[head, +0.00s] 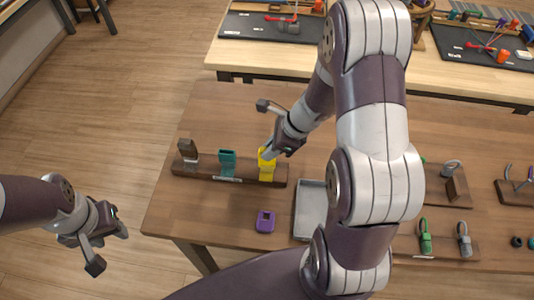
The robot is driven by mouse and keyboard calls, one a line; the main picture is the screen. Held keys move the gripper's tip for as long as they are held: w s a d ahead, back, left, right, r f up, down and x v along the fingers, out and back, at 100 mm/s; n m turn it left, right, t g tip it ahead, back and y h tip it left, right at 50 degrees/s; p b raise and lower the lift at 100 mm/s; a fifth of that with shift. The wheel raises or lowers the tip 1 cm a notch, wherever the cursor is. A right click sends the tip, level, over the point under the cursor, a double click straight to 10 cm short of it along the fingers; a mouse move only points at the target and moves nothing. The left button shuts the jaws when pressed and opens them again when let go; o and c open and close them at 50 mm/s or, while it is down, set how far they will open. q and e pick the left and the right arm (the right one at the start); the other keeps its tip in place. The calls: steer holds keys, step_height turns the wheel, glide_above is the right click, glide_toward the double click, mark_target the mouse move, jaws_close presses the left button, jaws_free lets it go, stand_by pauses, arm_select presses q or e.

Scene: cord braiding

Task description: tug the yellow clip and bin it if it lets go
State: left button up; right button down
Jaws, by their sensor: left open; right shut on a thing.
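The yellow clip (266,170) stands upright on a dark wooden rail (205,174) on the table, at the right part of that rail. My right gripper (272,150) reaches from above and is shut on the top of the yellow clip. Its fingers cover part of the clip's upper end. A grey tray (309,207), which may be the bin, lies right of the clip, partly hidden behind my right arm. My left gripper (105,245) is open and empty, off the table's left side.
A purple clip (265,221) lies on the table in front. Green (425,238) and grey (464,240) clips stand at the right. The table's left end is clear.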

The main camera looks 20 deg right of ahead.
stand_by(0.4)
stand_by(0.3)
steer(key=c, duration=0.6)
jaws_free()
steer(key=p+v, duration=0.5)
steer(key=v, duration=0.1)
steer(key=shift+f, duration=0.1)
